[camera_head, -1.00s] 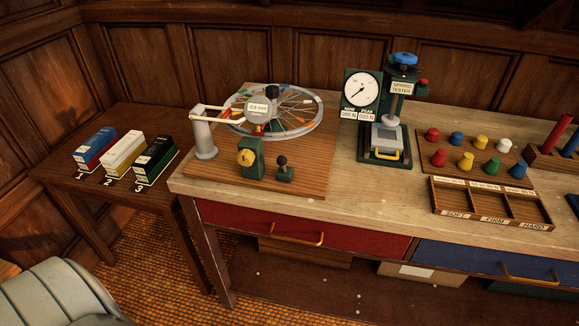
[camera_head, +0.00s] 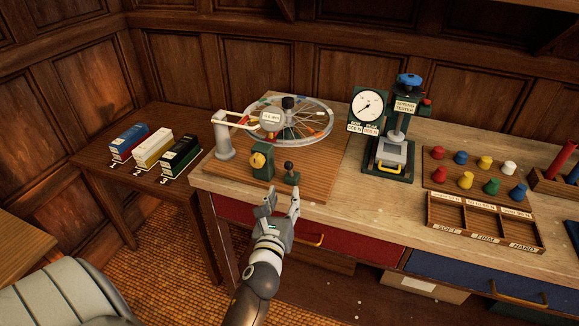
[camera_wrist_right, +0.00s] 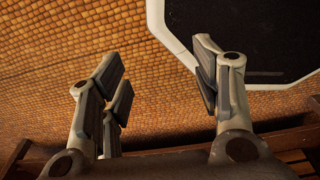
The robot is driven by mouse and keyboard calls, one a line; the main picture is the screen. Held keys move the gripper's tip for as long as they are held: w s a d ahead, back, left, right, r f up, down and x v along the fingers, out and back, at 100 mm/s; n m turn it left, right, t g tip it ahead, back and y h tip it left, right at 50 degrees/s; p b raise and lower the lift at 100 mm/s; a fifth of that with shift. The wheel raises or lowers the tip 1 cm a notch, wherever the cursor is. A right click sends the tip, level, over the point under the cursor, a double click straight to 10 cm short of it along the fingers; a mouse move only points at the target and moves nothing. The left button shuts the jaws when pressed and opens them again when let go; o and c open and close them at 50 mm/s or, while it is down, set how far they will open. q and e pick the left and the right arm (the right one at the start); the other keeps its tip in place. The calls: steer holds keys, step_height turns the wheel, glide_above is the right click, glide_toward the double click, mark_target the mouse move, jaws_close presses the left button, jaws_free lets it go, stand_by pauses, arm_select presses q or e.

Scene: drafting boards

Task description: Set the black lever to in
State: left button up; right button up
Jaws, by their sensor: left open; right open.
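The black lever (camera_head: 288,168) is a short stem with a dark round knob on a small green base. It stands at the front edge of the wooden board, right of a green block with a yellow knob (camera_head: 257,161). My left gripper (camera_head: 282,195) is open and empty in the head view, just in front of and below the lever, apart from it as far as I can tell. My right gripper (camera_wrist_right: 165,85) is open and empty in its wrist view, above the tiled floor. Any in or out marking on the lever is too small to read.
A spoked wheel (camera_head: 315,133) with a gauge arm stands behind the lever. A spring tester (camera_head: 392,150) is to the right. Boxes (camera_head: 153,147) sit on the left side table. Red drawer handle (camera_head: 309,241) lies below the bench edge.

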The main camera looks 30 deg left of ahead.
mark_target(290, 169)
arm_select(q)
steer(key=x, duration=0.3)
steer(key=r+p+x, duration=0.1)
steer(key=x, duration=0.6)
steer(key=shift+w+a+r+p, duration=0.15)
steer(key=shift+w+a+p, duration=0.15)
arm_select(e)
steer(key=shift+d+r, duration=0.7)
steer(key=shift+r, duration=0.15)
arm_select(q)
steer(key=shift+c, duration=0.3)
jaws_close()
arm_select(e)
steer(key=shift+a, duration=0.2)
